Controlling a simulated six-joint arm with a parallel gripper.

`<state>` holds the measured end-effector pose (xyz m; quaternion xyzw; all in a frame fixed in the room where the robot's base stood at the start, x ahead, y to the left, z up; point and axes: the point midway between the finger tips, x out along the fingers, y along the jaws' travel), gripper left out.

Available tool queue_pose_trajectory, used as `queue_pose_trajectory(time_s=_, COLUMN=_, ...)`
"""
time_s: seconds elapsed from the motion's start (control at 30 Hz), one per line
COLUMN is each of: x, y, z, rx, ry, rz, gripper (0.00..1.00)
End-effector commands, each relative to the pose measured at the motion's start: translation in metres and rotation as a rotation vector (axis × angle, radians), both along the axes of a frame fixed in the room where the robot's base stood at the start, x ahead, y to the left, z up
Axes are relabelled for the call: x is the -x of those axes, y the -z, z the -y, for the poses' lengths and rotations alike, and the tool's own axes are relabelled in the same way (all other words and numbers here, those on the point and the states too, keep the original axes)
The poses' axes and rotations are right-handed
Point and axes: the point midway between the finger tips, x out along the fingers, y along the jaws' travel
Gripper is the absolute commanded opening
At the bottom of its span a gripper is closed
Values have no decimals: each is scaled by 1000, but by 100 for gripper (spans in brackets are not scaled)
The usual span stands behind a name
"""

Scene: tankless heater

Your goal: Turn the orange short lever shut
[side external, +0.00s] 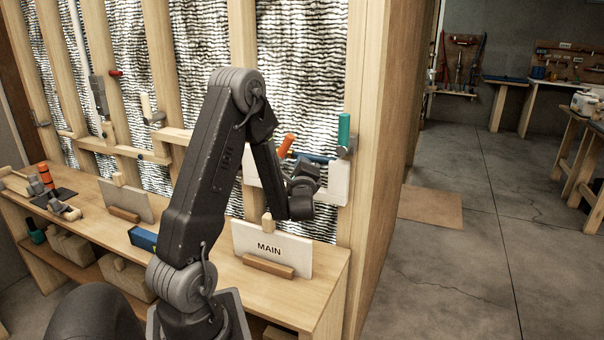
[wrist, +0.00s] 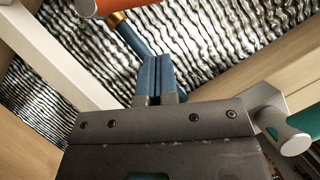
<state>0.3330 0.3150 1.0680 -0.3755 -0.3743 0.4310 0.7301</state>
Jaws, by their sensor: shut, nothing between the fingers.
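The orange short lever (side external: 285,146) is on the wall frame behind my arm, tilted up to the right in the side view. In the wrist view only part of its orange grip (wrist: 97,6) shows, cut off by the top edge, beside a brass fitting (wrist: 117,18). My gripper (wrist: 152,60) is shut and empty, its two blue fingers pressed together. The fingertips appear below and right of the orange lever in the wrist view, apart from it. In the side view the dark gripper body (side external: 303,182) is just right of the lever, and its fingertips are not clearly visible.
A green-handled lever (side external: 344,130) is on the post to the right; it also shows in the wrist view (wrist: 287,136). A blue pipe (wrist: 130,38) passes near my fingertips. A MAIN sign (side external: 272,248) stands on the wooden bench (side external: 325,262). Wooden studs flank the space.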

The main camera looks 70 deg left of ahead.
Motion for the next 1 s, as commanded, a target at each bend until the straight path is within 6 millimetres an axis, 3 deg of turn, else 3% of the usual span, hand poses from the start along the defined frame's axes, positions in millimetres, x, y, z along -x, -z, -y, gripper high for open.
queue_pose_trajectory(time_s=0.17, x=-12, y=-8, z=-33, rx=-2, ry=-2, rz=1, gripper=0)
queue_pose_trajectory(time_s=0.4, x=1, y=-23, z=-57, rx=0, ry=-1, rz=0, gripper=0)
queue_pose_trajectory(time_s=1.0, x=4, y=-27, z=-62, rx=10, ry=2, rz=10, gripper=0)
